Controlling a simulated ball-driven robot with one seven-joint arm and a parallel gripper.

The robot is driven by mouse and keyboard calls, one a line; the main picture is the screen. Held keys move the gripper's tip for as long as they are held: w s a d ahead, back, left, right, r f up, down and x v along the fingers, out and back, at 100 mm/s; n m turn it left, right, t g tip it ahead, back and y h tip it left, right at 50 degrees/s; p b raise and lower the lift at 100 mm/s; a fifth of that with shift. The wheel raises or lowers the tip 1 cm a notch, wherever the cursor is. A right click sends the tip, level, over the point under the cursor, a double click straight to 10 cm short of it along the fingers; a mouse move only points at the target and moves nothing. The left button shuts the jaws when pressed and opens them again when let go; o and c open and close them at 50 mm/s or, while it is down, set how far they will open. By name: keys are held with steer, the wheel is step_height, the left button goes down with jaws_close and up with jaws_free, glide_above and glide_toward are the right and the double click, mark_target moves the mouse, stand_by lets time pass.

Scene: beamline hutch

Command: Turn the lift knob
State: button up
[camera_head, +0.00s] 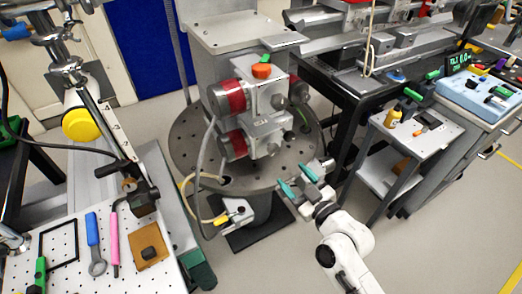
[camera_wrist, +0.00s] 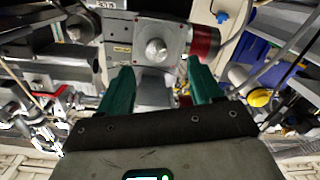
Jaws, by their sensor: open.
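A grey stage stack with two red-banded cylinders stands on a round dark plate. No label shows which is the lift knob. My gripper (camera_head: 296,180) is open and empty, with teal fingers, in front of and to the lower right of the stack. In the wrist view a silver rounded knob (camera_wrist: 155,50) on a grey block face appears between the two fingers, beyond their tips and apart from them.
The round plate (camera_head: 190,150) surrounds the stack; a grey cable loops down its left side. A pegboard table (camera_head: 75,250) with tools is at lower left. A small cart (camera_head: 420,135) and a blue control box (camera_head: 480,98) stand at right. Floor is clear at lower right.

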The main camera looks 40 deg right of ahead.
mark_target(276, 152)
steer(key=shift+h, duration=0.4)
steer(key=x, duration=0.3)
steer(key=p+x, duration=0.1)
steer(key=x, duration=0.3)
steer(key=r+x, duration=0.1)
steer(key=x, duration=0.2)
steer(key=shift+w+d+r, duration=0.1)
steer(key=shift+w, duration=0.2)
steer(key=c, duration=1)
